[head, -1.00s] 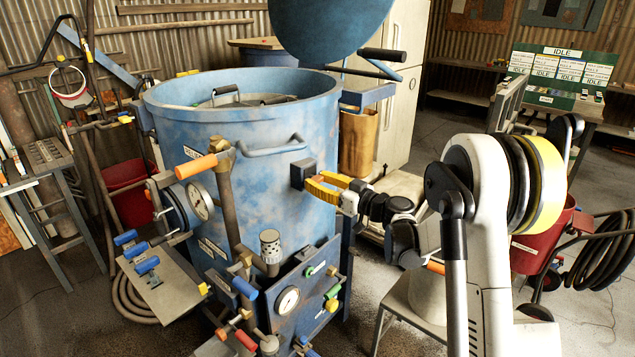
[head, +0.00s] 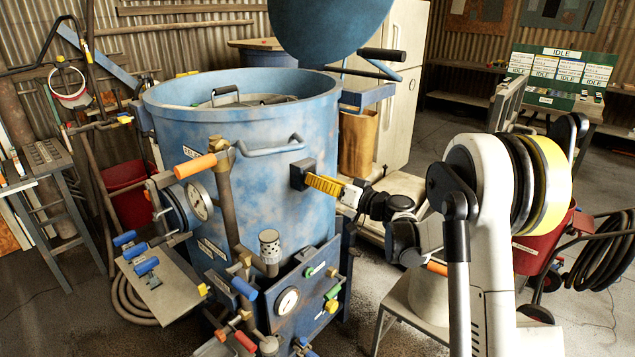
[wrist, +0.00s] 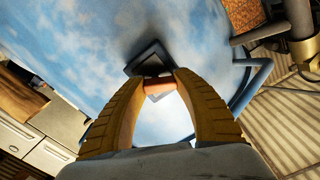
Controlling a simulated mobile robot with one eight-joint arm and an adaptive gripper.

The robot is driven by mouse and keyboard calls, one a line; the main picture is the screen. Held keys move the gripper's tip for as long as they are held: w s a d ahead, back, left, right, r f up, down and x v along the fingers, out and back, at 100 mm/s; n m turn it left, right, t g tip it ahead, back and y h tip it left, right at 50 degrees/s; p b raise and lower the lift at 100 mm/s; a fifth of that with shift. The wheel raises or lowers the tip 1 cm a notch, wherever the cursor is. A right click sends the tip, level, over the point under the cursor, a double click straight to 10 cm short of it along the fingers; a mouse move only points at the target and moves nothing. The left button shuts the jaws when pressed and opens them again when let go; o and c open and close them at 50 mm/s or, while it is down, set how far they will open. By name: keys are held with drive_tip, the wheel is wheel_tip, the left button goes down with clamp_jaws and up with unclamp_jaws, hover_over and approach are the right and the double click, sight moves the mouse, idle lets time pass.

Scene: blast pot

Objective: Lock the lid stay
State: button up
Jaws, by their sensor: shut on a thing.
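The blue pot (head: 262,185) stands in the middle of the head view. Its round blue lid (head: 330,28) is raised above the back right of the rim. A dark square block (head: 300,172) sits on the pot's right side, and also shows in the wrist view (wrist: 150,59). My gripper (head: 313,182) reaches this block from the right. In the wrist view its yellow fingers (wrist: 163,84) are shut on a small orange-brown pin (wrist: 159,82) in front of the block. The fingers hide the pin in the head view. I cannot tell whether the stay is locked.
A bent blue handle (head: 270,148) and an orange-handled lever (head: 197,166) are on the pot's front. A lower panel with a gauge (head: 287,301) and coloured valves is below the gripper. A grey stool (head: 415,300) stands below my arm. A red bin (head: 125,188) is at left.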

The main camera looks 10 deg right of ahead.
drive_tip(key=m, duration=0.6)
drive_tip(key=shift+w+r, duration=0.1)
drive_tip(key=shift+r, duration=0.05)
drive_tip(key=m, duration=0.6)
drive_tip(key=shift+w+d+r+m, duration=0.15)
drive_tip(key=shift+d+m, duration=0.1)
drive_tip(key=shift+m, duration=0.05)
drive_tip(key=o, duration=1.2)
drive_tip(key=v, duration=1.2)
drive_tip(key=shift+b, duration=0.3)
